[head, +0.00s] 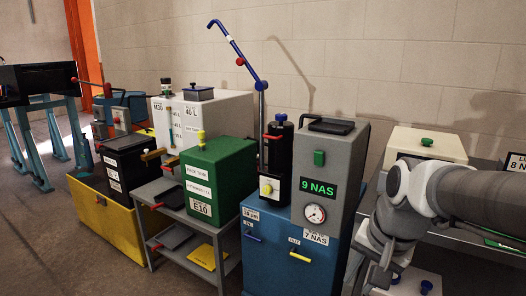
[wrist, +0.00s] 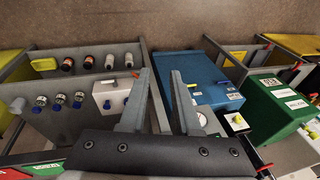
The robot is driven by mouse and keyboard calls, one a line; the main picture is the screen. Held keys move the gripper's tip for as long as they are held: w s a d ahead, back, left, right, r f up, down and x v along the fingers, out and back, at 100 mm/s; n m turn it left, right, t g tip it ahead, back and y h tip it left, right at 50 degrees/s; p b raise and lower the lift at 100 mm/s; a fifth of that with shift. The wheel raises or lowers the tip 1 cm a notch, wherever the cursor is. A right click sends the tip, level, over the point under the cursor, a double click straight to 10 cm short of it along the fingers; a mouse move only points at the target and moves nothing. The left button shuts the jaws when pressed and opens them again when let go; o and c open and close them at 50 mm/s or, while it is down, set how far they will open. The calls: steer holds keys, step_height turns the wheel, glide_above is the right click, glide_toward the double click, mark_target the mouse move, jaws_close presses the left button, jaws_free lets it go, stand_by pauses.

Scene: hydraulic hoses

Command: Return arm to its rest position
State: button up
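My arm shows at the right in the head view, reaching in from the right edge and bending down beside the grey machine; its fingers are not visible there. In the wrist view my gripper (wrist: 161,78) has its two grey fingers apart, with no object between them. The fingers point over the gap between a grey rack (wrist: 55,120) on the left and a blue cabinet (wrist: 190,70). A white box with knobs (wrist: 112,100) sits close to the left finger.
In the head view a grey unit (head: 338,160) marked 9 NAS stands on the blue cabinet (head: 275,262), close to my arm. A green E10 tank (head: 232,165), a yellow bin (head: 95,222) and a blue pump lever (head: 235,45) stand further left. Open floor (head: 35,240) lies at the left.

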steer(key=s+a+r+n+t+h, duration=0.1)
steer(key=s+a+r+n+t, duration=0.15)
steer(key=s+n, duration=0.6)
step_height(320, 180, up, 19)
steer(key=s+m+p, duration=0.1)
steer(key=p, duration=1.8)
steer(key=shift+a+f, duration=0.2)
steer(key=shift+a, duration=0.1)
